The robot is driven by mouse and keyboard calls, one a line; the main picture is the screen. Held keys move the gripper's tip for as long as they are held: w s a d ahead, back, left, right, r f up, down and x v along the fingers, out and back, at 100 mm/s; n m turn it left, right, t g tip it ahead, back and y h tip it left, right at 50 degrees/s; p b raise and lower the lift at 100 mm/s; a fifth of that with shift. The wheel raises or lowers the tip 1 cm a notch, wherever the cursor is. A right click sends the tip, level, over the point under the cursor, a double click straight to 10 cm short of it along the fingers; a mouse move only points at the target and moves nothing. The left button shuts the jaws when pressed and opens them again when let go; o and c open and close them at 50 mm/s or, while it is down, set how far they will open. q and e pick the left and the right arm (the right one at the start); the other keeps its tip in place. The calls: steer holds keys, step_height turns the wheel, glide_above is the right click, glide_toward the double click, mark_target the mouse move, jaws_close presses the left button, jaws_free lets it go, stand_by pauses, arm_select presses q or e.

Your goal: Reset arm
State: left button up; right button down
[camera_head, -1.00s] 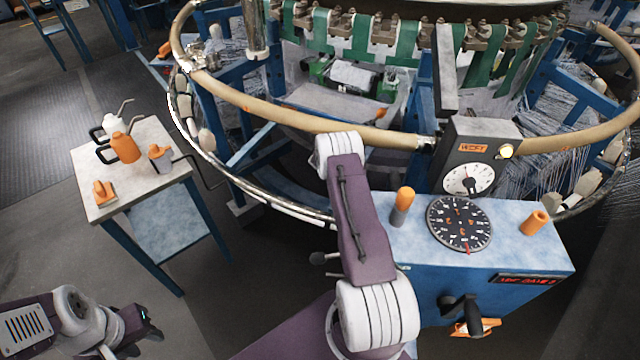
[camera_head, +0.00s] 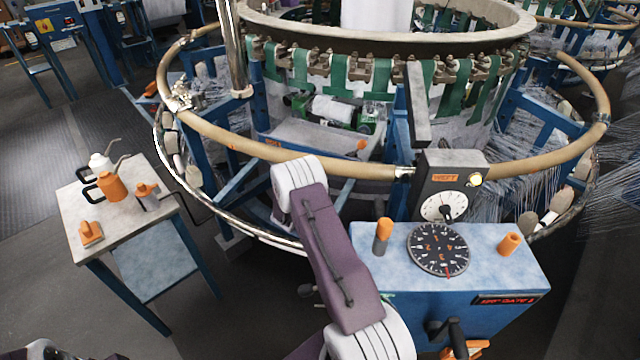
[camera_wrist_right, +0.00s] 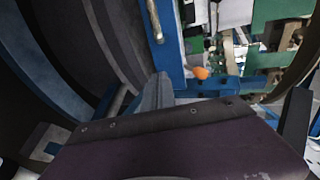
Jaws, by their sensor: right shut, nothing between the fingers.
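My right arm (camera_head: 335,265), purple with white joints, rises from the bottom of the head view in front of the loom's tan ring; its gripper is hidden there. In the right wrist view my right gripper (camera_wrist_right: 157,92) shows as a narrow grey shape beyond a purple body, shut and empty. Blue framework and green straps of the loom lie beyond it. Only slivers of my left arm (camera_head: 40,352) show at the bottom left edge of the head view; its fingers cannot be made out.
The blue control box (camera_head: 450,265) with dials, orange knobs and a crank (camera_head: 455,340) stands right of my arm. The circular loom (camera_head: 330,165) fills the back. A small table (camera_head: 120,222) at left holds orange and white bottles and an orange tool. Floor between is clear.

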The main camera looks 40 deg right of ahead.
steer(key=shift+v, duration=1.05)
steer(key=shift+d, duration=0.15)
steer(key=s+a+r+m+g+y, duration=0.1)
steer(key=s+a+m+g+y, duration=0.25)
steer(key=s+a+m, duration=0.45)
steer(key=s+a+r+m+g+y, duration=0.15)
steer(key=s+a+m+g, duration=0.25)
steer(key=s+m, duration=0.8)
steer(key=s+a+r+m+t+y, duration=0.1)
steer(key=s+a+m+y, duration=0.25)
steer(key=a+m, duration=0.65)
steer(key=s+a+r+m+t+y, duration=0.15)
steer(key=a+m+y, duration=0.35)
steer(key=a+m, duration=0.5)
step_height(320, 180, up, 12)
steer(key=d+m+p, duration=0.1)
steer(key=p, duration=1.1)
steer(key=shift+d+m, duration=0.3)
